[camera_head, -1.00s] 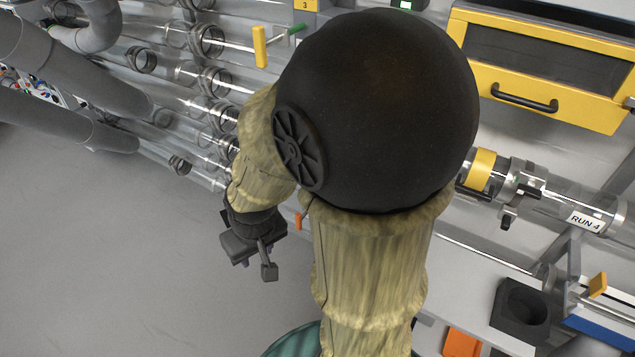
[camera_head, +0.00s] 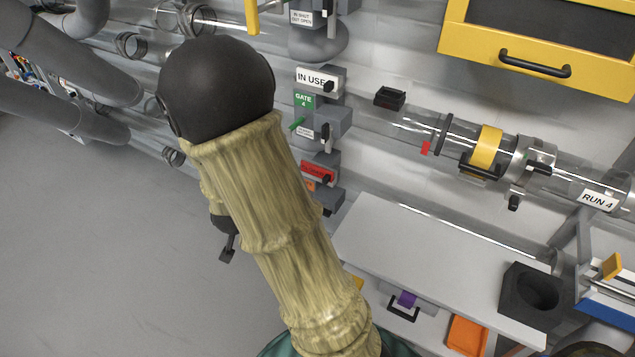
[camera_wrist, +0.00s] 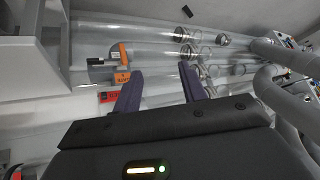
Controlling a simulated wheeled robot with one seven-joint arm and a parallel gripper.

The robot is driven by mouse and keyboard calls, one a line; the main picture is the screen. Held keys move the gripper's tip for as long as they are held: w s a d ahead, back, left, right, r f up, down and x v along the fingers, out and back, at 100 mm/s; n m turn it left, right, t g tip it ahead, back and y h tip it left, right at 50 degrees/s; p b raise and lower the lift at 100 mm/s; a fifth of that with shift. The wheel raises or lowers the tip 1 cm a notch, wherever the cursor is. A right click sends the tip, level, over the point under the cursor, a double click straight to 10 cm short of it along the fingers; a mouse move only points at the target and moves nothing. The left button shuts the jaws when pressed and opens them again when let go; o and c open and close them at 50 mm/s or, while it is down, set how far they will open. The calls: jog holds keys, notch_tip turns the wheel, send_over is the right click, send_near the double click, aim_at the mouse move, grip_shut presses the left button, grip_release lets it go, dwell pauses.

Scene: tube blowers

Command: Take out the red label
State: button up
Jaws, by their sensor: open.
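A red label (camera_head: 318,172) sits at a small grey holder with a black knob, below the green GATE 4 plate (camera_head: 305,102); its writing is too small to read. A small red piece (camera_head: 425,147) also shows at the clear tube to the right. My gripper is mostly hidden behind my arm in the head view; one dark finger (camera_head: 227,250) shows, left of the red label. In the wrist view my gripper (camera_wrist: 160,80) is open, with nothing between its two purple fingers. A red plate (camera_wrist: 109,97) lies just left of the left finger there; I cannot tell whether it is the same label.
A white IN USE sign (camera_head: 313,80) is above GATE 4. Clear tubes (camera_head: 380,122) run along the wall. A white bench (camera_head: 430,262) holds a black block (camera_head: 528,292) with a round hole. A yellow-framed cabinet (camera_head: 545,70) hangs at upper right. Grey floor (camera_head: 80,240) is free at left.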

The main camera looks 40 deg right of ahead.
jog(key=s+d+f+m+h+b, duration=0.1)
jog(key=d+f+m+h+b, duration=0.4)
jog(key=d+h, duration=0.7)
notch_tip(320, 180, down, 2)
jog(key=shift+d+f+m+g+b, duration=0.2)
jog(key=shift+d+m+g+b, duration=0.15)
jog(key=shift+m, duration=0.25)
jog(key=shift+d, duration=0.1)
jog(key=b, duration=0.2)
send_near(324, 180)
jog(key=f+x, duration=0.1)
jog(key=x, duration=0.3)
jog(key=shift+d+r, duration=0.1)
jog(key=shift+r, duration=0.05)
jog(key=x, duration=0.3)
jog(key=b+x, duration=0.1)
jog(key=x, duration=0.1)
jog(key=shift+w+d+r, duration=0.15)
jog(key=shift+r, duration=0.1)
